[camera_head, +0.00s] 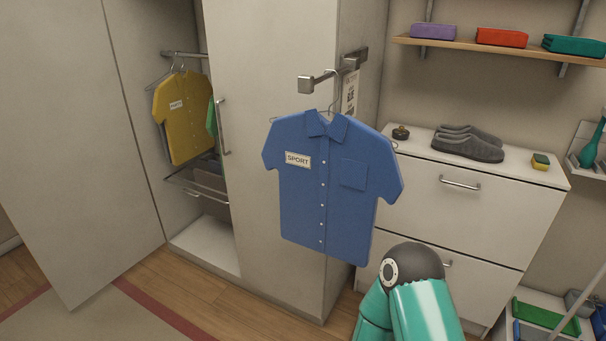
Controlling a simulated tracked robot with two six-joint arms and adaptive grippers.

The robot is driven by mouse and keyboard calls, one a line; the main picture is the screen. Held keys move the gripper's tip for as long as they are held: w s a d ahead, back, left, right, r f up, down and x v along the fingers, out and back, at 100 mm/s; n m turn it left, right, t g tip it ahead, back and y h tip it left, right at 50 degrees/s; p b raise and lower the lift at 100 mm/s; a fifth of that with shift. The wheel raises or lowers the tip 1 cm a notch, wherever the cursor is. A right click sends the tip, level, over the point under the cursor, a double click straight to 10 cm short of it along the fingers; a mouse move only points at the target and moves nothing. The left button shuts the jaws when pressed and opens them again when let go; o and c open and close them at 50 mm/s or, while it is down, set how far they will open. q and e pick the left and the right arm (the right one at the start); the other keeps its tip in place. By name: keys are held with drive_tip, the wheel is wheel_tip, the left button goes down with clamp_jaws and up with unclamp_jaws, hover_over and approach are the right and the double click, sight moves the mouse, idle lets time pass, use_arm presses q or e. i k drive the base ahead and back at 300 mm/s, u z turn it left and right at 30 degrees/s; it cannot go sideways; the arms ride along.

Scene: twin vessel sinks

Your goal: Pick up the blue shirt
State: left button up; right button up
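The blue shirt (322,200) hangs on a wire hanger (331,100) from a short metal bar (322,81) on the side of the wardrobe. It carries a label reading SPORT and faces me. My own teal arm comes up from the bottom, right of the shirt's lower edge, with its dark rounded joint close to the shirt in the picture. I cannot tell whether it touches the shirt. No gripper fingers are visible, and my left arm is out of view.
A yellow shirt (183,117) and part of a green one hang inside the open wardrobe (285,130). Grey shoes (467,143) stand on a white drawer cabinet (465,205) at the right. A shelf (500,50) above holds folded items.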

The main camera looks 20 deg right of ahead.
sight(333, 175)
drive_tip(key=z, duration=0.15)
drive_tip(key=i, duration=0.75)
drive_tip(key=z, duration=0.6)
